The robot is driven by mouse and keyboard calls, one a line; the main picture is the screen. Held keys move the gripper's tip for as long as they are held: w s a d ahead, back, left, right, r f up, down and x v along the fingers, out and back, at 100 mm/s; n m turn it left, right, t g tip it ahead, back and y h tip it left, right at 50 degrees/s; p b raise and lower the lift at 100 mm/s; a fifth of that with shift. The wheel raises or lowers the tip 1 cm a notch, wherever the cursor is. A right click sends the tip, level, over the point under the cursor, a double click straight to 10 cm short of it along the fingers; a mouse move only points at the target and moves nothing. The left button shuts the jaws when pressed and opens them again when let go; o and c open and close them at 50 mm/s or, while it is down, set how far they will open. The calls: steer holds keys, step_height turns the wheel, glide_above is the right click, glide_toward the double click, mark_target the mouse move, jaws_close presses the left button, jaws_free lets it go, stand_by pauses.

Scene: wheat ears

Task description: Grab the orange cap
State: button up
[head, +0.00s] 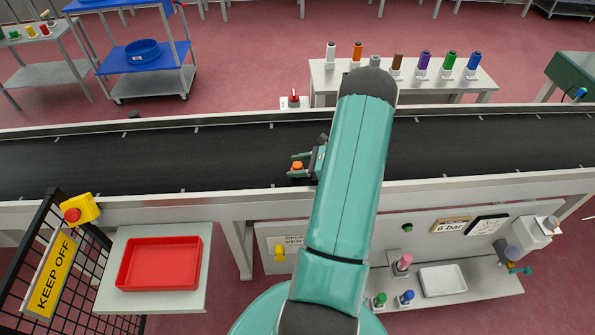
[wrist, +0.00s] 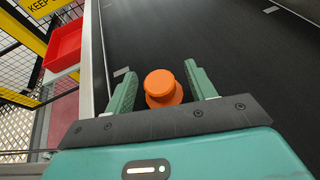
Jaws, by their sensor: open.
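The orange cap (wrist: 162,86) lies between the two fingers of my gripper (wrist: 160,90) in the wrist view, with gaps on both sides. It has a round top above a wider rim. My teal arm hides part of the belt to the right.
A red tray (head: 160,264) stands on a small table at the front left, beside a black mesh fence with a KEEP OFF sign (head: 55,270). A back table (head: 440,85) holds several coloured bottles. Metal rails (head: 100,210) edge the belt; the belt's left stretch is clear.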

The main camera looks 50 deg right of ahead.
steer(key=c, duration=1)
